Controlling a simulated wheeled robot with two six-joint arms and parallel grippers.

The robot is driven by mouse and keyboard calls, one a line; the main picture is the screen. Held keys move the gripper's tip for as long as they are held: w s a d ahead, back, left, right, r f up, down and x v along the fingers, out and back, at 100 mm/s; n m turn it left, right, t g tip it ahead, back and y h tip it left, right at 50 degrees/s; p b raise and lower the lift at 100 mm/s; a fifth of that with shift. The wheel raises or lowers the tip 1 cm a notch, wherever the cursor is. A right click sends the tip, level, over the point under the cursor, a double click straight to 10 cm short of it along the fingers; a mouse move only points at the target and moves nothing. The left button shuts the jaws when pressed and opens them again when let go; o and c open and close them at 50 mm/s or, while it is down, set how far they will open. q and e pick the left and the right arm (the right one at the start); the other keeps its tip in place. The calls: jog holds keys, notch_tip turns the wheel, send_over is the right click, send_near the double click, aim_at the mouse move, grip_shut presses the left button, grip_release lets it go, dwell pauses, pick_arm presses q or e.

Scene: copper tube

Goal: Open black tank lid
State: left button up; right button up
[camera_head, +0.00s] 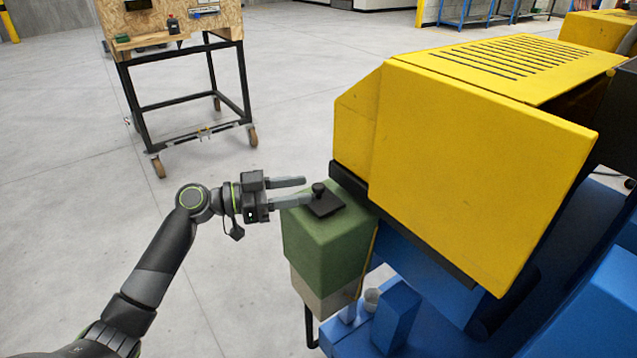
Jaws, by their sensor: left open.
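The black tank lid (326,205) is a flat dark plate with a round knob (318,188) on top. It lies flat on the green tank (331,240), beside the yellow machine cover. My left gripper (304,190) comes in from the left with its two grey fingers pointing right. The fingers are apart and nothing shows held between them. The fingertips are just left of the knob, with the nearer finger's tip very close to it; I cannot tell whether they touch. My right gripper is not in view.
The large yellow machine cover (480,160) rises directly right of the tank, above a blue base (400,315). A wheeled black-framed cart (185,95) with a wooden board stands at the back left. The grey floor (80,210) at the left is clear.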

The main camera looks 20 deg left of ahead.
aim_at(319, 185)
pick_arm(q)
jog(key=shift+p+x, duration=0.3)
jog(key=shift+x, duration=2.25)
jog(key=shift+c, duration=0.4)
grip_shut()
